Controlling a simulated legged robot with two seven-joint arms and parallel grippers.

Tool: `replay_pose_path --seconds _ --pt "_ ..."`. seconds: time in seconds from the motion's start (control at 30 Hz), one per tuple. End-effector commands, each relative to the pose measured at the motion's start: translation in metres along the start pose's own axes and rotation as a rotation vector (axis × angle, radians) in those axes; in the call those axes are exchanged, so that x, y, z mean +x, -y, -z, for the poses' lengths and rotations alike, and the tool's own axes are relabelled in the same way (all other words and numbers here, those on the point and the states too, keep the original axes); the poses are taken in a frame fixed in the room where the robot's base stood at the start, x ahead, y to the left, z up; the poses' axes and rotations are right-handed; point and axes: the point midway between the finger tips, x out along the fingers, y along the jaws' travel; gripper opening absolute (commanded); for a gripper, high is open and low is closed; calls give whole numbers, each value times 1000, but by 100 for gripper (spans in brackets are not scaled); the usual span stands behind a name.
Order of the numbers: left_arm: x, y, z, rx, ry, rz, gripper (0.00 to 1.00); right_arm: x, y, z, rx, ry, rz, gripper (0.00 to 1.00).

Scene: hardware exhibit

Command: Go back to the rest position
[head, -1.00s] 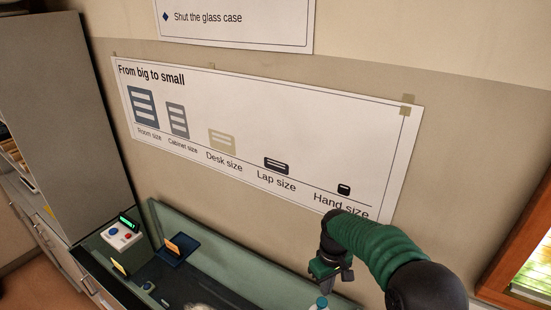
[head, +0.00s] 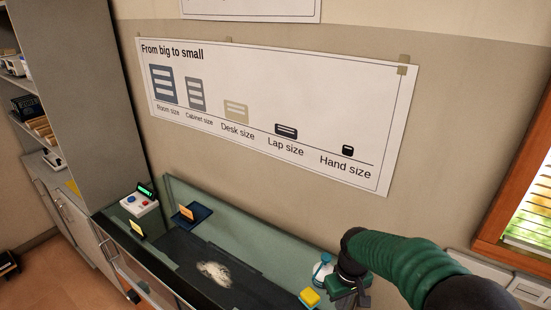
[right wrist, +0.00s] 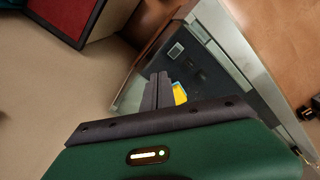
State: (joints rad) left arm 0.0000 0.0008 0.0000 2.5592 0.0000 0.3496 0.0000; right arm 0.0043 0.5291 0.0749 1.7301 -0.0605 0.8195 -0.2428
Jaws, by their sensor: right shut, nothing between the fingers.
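My right gripper (head: 346,299) hangs at the right end of the glass case (head: 238,215), at the end of my green-sleeved arm. Its fingers are together with nothing between them; they also show closed in the right wrist view (right wrist: 158,91). A white and blue bottle-like thing (head: 322,270) and a yellow block (head: 310,297) are just left of the gripper. My left gripper is in neither view.
The case holds a white device with red and blue buttons (head: 138,202), an orange card on a dark stand (head: 187,212) and a pale heap (head: 214,272). A tall grey cabinet (head: 88,100) stands left. A poster (head: 275,115) hangs behind. A wood-framed window (head: 510,190) is right.

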Motion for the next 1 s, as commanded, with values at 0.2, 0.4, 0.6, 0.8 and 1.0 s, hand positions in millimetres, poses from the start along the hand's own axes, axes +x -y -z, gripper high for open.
replay_pose_path --seconds 0.2,0.4,0.6,0.8,1.0 --pt "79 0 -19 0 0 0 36 70 12 -57 102 -53 -16 0" --pt "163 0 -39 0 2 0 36 155 29 -139 259 -129 -26 0" --pt "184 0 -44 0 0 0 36 180 40 -180 339 -167 -27 0" --pt "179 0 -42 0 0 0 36 176 41 -183 343 -167 -26 0" --pt "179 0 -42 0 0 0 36 177 40 -182 342 -166 -26 0"
